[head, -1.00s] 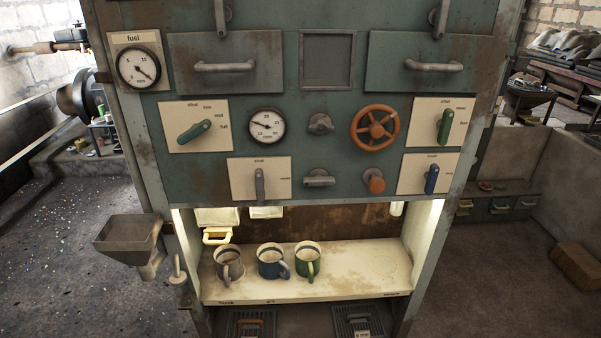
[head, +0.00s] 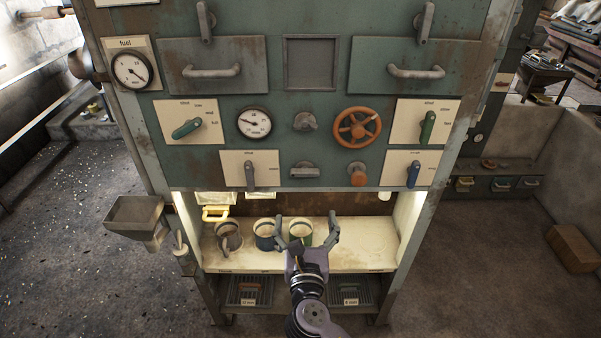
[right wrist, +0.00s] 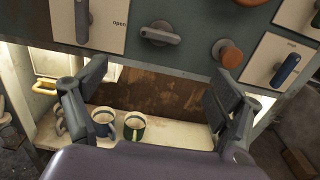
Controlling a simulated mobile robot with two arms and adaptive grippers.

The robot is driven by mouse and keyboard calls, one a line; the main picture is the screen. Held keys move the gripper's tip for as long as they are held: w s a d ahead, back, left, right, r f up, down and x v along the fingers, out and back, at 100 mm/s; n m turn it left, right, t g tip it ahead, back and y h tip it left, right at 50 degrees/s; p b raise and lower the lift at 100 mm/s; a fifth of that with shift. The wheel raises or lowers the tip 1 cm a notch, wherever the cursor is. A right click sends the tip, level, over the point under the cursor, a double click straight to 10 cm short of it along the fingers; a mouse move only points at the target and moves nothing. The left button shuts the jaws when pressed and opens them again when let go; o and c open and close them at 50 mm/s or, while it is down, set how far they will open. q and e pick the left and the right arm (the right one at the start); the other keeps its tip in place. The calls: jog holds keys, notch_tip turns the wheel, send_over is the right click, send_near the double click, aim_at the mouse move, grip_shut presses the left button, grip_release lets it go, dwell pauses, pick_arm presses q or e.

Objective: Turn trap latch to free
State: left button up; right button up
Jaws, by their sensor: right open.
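The panel carries several turning handles, and the lettering is too small to tell which is the trap latch. A grey latch handle (head: 305,171) without a plate sits low in the middle, roughly level; it shows in the right wrist view (right wrist: 160,37). Left of it is an upright grey lever (head: 250,175) on a plate, with "open" readable in the wrist view. A blue lever (head: 413,174) stands nearly upright on the right plate. My right gripper (head: 305,218) is open and empty, below the grey latch handle and in front of the lit shelf. My left gripper is out of view.
An orange knob (head: 358,175) and orange handwheel (head: 357,128) lie close to the grey latch handle. Several mugs, including a blue one (head: 264,234), stand on the shelf (head: 365,255) behind my gripper. A hopper (head: 137,212) juts out at the left.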

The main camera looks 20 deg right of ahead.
aim_at(305, 176)
jog(key=p+x, duration=0.2)
jog(key=x, duration=1.3)
jog(key=shift+f, duration=0.1)
jog(key=shift+w+d, duration=0.2)
jog(key=shift+w, duration=0.25)
jog(key=shift+c, duration=0.4)
jog(key=c, duration=1.1)
